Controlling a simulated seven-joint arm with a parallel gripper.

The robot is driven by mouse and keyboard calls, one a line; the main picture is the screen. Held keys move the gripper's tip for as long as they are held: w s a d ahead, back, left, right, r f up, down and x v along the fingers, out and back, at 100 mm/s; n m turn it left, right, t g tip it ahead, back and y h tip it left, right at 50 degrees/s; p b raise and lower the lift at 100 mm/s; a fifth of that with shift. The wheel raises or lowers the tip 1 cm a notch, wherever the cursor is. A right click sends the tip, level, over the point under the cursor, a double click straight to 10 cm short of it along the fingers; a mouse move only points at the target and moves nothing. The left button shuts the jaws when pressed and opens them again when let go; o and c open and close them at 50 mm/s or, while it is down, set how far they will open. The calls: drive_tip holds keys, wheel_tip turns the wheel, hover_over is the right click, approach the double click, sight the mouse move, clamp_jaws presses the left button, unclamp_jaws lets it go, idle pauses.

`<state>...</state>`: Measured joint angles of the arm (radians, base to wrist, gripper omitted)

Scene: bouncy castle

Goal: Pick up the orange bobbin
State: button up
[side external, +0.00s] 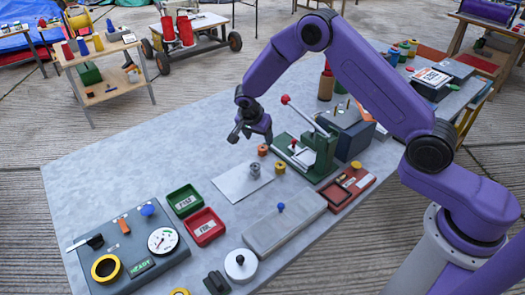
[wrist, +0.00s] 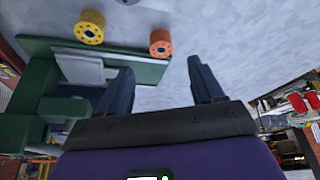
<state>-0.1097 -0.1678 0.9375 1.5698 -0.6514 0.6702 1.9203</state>
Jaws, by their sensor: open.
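The orange bobbin (side external: 262,149) stands on the grey table at the far edge of a pale flat plate. In the wrist view the orange bobbin (wrist: 160,42) shows beyond the fingertips, between the lines of the two fingers. A yellow bobbin (side external: 280,167) and a grey bobbin (side external: 255,170) stand close by. The yellow bobbin (wrist: 90,27) is left of the orange one in the wrist view. My gripper (side external: 251,134) is above the table near the orange bobbin. Its fingers (wrist: 160,78) are apart with nothing between them.
A green press (side external: 318,150) with a red-knobbed lever stands just right of the bobbins. The pale plate (side external: 232,187) lies in front. Green (side external: 184,200) and red (side external: 203,227) trays and a gauge panel (side external: 125,250) are at the front left. The table's far left is clear.

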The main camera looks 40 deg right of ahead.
sight(262, 149)
drive_tip(key=shift+x, duration=3.7)
drive_tip(key=shift+w, duration=0.1)
drive_tip(key=shift+c, duration=0.4)
drive_tip(key=c, duration=1)
drive_tip(key=shift+c, duration=0.2)
